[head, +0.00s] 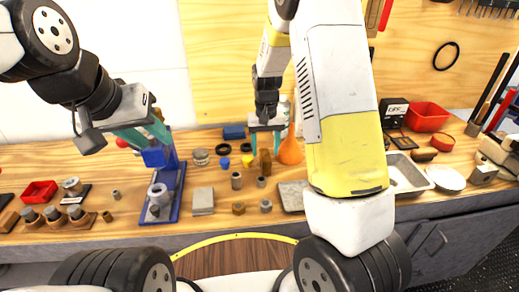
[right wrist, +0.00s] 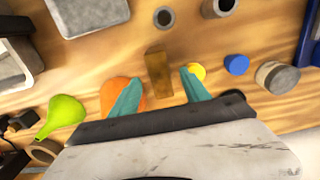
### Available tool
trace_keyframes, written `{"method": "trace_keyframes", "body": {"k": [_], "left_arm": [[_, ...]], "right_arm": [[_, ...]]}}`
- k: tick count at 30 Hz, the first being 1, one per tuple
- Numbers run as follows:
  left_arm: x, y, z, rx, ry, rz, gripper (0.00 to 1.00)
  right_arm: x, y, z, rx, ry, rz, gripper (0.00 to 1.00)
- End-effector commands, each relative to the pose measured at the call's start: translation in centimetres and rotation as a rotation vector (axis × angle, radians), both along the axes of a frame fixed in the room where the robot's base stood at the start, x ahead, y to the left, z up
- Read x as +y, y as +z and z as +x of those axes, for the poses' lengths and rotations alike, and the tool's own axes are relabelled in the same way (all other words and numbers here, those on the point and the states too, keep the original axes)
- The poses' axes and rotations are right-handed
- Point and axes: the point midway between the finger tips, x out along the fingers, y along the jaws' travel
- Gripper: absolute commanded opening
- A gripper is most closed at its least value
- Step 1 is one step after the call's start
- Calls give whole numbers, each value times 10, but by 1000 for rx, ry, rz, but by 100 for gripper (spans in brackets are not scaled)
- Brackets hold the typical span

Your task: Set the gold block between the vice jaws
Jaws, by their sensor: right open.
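The gold block (right wrist: 158,72) stands on the wooden bench below my right gripper. In the head view it is a small brownish upright block (head: 265,160). My right gripper (head: 265,143) is open above it; in the right wrist view its teal fingertips (right wrist: 160,88) lie to either side of the block's near end, with a gap on both sides. The blue vice (head: 179,190) stands on the bench to the left, with a grey round part on it. My left gripper (head: 147,141) has its teal fingers apart, in front of the vice's upper blue part in the picture. Whether they touch it is hidden.
An orange funnel-like thing (head: 290,150) stands close right of the block. A yellow piece (right wrist: 196,71) and a blue piece (right wrist: 236,64) lie on its other side. Grey cylinders (head: 237,181) stand in front. A red bin (head: 427,116) is at the back right.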

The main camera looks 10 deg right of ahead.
Motion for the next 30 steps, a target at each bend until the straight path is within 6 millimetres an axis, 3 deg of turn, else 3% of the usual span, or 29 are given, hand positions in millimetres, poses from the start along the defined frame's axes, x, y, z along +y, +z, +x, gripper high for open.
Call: {"method": "trace_keyframes", "body": {"k": [4, 12, 21, 30], "left_arm": [[0, 0, 0, 0, 0, 0, 36], [0, 0, 0, 0, 0, 0, 36], [0, 0, 0, 0, 0, 0, 36], [0, 0, 0, 0, 0, 0, 36]], "right_arm": [[0, -18, 0, 1, -1, 0, 55], [0, -21, 0, -1, -1, 1, 55], [0, -21, 0, -1, 0, 1, 0], [0, -20, 1, -2, 0, 1, 0]]}}
